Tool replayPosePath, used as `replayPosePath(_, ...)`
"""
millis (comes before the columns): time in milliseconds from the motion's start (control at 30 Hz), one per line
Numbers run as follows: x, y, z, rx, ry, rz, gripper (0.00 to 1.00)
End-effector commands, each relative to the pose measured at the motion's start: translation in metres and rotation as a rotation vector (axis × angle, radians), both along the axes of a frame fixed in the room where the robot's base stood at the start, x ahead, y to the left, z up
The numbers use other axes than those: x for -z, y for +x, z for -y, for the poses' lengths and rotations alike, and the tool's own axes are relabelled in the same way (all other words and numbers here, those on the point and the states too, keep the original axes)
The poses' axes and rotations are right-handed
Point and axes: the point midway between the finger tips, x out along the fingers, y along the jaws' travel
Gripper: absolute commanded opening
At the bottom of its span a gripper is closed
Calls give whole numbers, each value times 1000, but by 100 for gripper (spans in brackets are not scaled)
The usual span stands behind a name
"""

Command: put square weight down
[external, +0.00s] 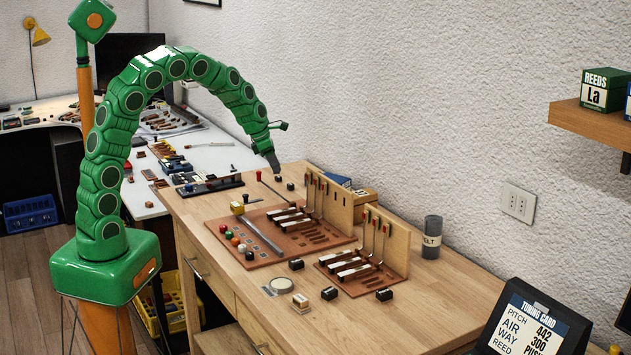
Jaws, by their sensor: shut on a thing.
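My gripper (274,163) is at the end of the green arm, pointing down above the back left part of the wooden workbench. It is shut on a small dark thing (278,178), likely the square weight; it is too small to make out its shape. Its clearance above the bench top cannot be told. A small dark block (290,186) stands on the bench just right of it. Other dark blocks with pale markings sit near the front of the bench: one (296,264) between the two boards, one (329,293) and one (384,294) near the smaller board.
The larger brown board (275,250) holds key levers, colored knobs and an upright panel (338,207). A smaller board (350,285) has its own panel (397,243). A felt canister (432,237) and tuning card (530,325) stand right. The bench's front right is clear.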

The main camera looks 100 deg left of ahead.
Motion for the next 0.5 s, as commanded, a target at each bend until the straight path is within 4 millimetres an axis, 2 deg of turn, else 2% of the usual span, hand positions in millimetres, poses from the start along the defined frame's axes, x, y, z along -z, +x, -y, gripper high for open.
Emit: replayPosePath(500, 34, 40, -44, 1, -2, 0, 0)
